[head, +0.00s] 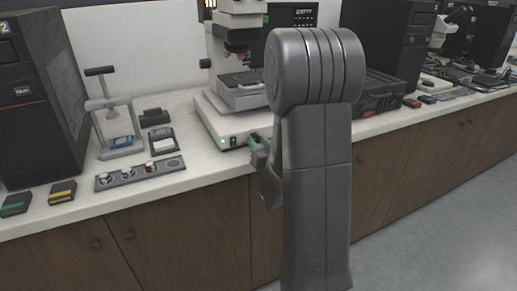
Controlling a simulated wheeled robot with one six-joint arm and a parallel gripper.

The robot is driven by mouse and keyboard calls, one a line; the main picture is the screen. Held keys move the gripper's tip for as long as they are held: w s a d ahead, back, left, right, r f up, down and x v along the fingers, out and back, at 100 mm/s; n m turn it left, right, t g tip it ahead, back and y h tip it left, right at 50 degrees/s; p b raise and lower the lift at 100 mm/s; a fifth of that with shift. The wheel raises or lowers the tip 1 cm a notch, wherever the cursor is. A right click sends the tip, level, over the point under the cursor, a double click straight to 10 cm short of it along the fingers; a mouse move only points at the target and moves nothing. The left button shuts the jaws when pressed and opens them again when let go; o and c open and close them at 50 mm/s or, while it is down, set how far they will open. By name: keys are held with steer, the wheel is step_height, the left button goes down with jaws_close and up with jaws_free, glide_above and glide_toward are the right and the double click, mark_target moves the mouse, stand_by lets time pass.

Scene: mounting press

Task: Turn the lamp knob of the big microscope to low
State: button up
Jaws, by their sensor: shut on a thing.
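The big microscope (205,104) stands on the white counter, with its wide pale base toward the front edge. A small green light and a dark switch (234,142) show on the base's front face. My gripper (257,141) is at the right part of that front face, shut on the lamp knob. The knob is mostly hidden by the fingers, so its setting cannot be read. My grey arm covers the right side of the microscope base and part of the gripper.
Left of the microscope are a small hand press (121,141), a panel with several knobs (139,174) and a tall black cabinet (40,95). Green (15,205) and yellow-striped (62,192) blocks lie at the front left. A black case (381,97) stands right of my arm.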

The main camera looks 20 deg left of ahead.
steer(key=n+b, duration=0.2)
steer(key=b, duration=0.1)
steer(key=n+b, duration=0.4)
steer(key=b, duration=0.1)
steer(key=shift+f+b, duration=0.25)
steer(key=shift+b, duration=0.1)
steer(key=n+b, duration=0.4)
steer(key=shift+r+b, duration=0.15)
steer(key=shift+b, duration=0.25)
steer(key=shift+r+n+b, duration=0.15)
steer(key=shift+n+b, duration=0.75)
steer(key=shift+n, duration=0.1)
steer(key=shift+r+h, duration=0.1)
steer(key=shift+h, duration=0.2)
steer(key=o, duration=1)
